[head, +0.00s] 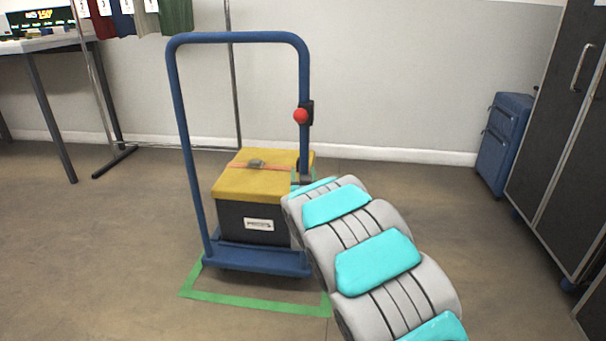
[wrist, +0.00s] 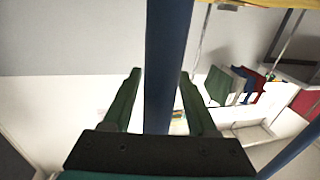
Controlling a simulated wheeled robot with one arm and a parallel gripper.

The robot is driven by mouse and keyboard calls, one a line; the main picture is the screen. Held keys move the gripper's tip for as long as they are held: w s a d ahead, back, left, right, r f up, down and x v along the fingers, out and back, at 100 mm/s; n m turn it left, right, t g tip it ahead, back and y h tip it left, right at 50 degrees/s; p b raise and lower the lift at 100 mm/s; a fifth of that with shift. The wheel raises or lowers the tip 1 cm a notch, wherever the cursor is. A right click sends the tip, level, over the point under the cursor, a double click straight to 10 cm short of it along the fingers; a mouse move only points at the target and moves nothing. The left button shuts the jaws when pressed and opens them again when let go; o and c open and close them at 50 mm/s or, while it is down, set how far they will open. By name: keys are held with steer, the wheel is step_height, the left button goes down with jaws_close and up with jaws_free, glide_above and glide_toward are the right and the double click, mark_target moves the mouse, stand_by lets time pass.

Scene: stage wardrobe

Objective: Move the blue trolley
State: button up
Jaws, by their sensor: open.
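The blue trolley (head: 262,260) stands upright in the middle of the head view, with a tall hoop handle. A red knob (head: 301,116) on a black bracket sits on its right post. A dark box with a yellow lid (head: 235,182) and a strap rides on its deck. My gripper (head: 304,178) is at the lower part of the right post, largely hidden behind my arm. In the wrist view, the open green fingers of my gripper (wrist: 160,75) lie on either side of a blue post (wrist: 168,45). Gaps show on both sides; contact cannot be told.
Green tape (head: 250,301) marks the floor around the trolley. A blue cabinet (head: 503,143) and a dark wardrobe (head: 565,130) stand at right. A white table (head: 40,43) and a clothes rack (head: 98,90) are at left. The wall is behind; floor at front left is clear.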

steer(key=shift+o, duration=0.6)
steer(key=s, duration=0.7)
steer(key=shift+s+d+p, duration=0.35)
steer(key=shift+s+p, duration=0.05)
steer(key=s+d+f+m+g+h, duration=0.1)
steer(key=s+d+f+g, duration=0.1)
steer(key=s+d+g, duration=0.45)
steer(key=s+d+f+g, duration=0.15)
steer(key=s+d, duration=0.25)
steer(key=s, duration=0.6)
steer(key=s+d+g, duration=0.2)
steer(key=s+g, duration=0.2)
steer(key=s, duration=0.9)
steer(key=s+d+r+g, duration=0.15)
steer(key=s+g, duration=0.25)
steer(key=s, duration=0.9)
steer(key=s+d+f+g, duration=0.1)
steer(key=s+d+g, duration=0.25)
steer(key=s, duration=0.95)
step_height(320, 180, up, 13)
steer(key=p, duration=1.2)
steer(key=shift+s+a+h, duration=0.15)
steer(key=shift+s+h, duration=0.15)
steer(key=shift+s, duration=0.1)
